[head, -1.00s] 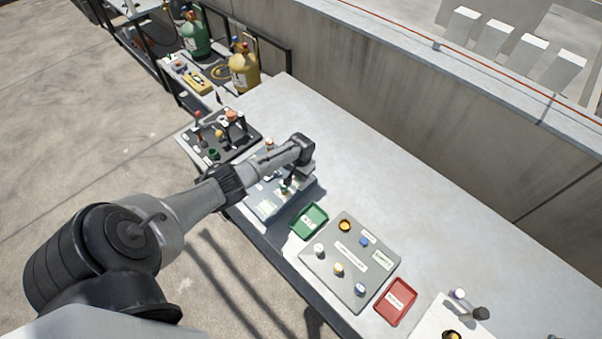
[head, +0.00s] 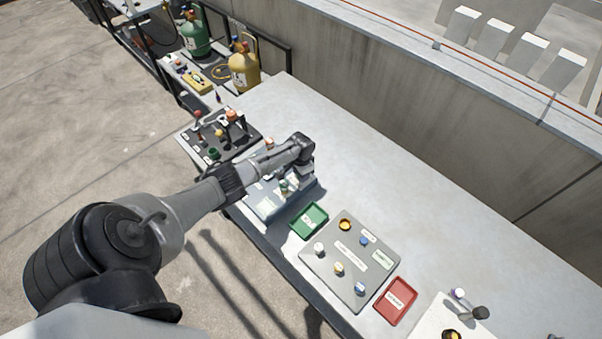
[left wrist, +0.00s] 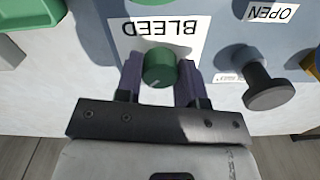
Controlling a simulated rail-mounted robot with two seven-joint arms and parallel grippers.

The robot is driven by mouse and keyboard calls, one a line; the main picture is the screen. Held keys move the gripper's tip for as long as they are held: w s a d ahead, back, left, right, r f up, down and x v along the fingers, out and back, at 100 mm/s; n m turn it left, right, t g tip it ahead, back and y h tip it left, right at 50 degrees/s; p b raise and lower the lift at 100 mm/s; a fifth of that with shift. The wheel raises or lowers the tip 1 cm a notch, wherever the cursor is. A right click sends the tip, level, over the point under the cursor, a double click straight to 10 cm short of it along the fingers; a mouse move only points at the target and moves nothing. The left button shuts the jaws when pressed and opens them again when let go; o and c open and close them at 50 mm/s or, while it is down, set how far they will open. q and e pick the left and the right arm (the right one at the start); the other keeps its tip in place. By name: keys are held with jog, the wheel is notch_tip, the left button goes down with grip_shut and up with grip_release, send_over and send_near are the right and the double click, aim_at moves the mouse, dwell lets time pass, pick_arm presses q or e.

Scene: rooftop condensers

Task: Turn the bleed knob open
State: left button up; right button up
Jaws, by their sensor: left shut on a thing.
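The bleed knob (left wrist: 159,68) is green and round. My left gripper is shut on the knob. In the head view, my left arm reaches over the blue-grey panel (head: 265,207), and the gripper (head: 286,187) is at a green knob on it, partly hidden by the wrist. An OPEN label (left wrist: 270,11) lies to the right in the wrist view. My right gripper is not in view.
A dark round knob (left wrist: 268,90) stands close to the right finger in the wrist view. A green tray (head: 309,219), a grey board with several small parts (head: 330,263) and a red tray (head: 396,300) lie nearby. The table's far side is clear.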

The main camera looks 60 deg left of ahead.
pick_arm(q)
jog(key=shift+f, duration=0.1)
jog(key=o, duration=0.9)
jog(key=shift+r, duration=0.6)
notch_tip(320, 180, up, 13)
jog(key=shift+f+p, duration=0.1)
jog(key=shift+p, duration=0.75)
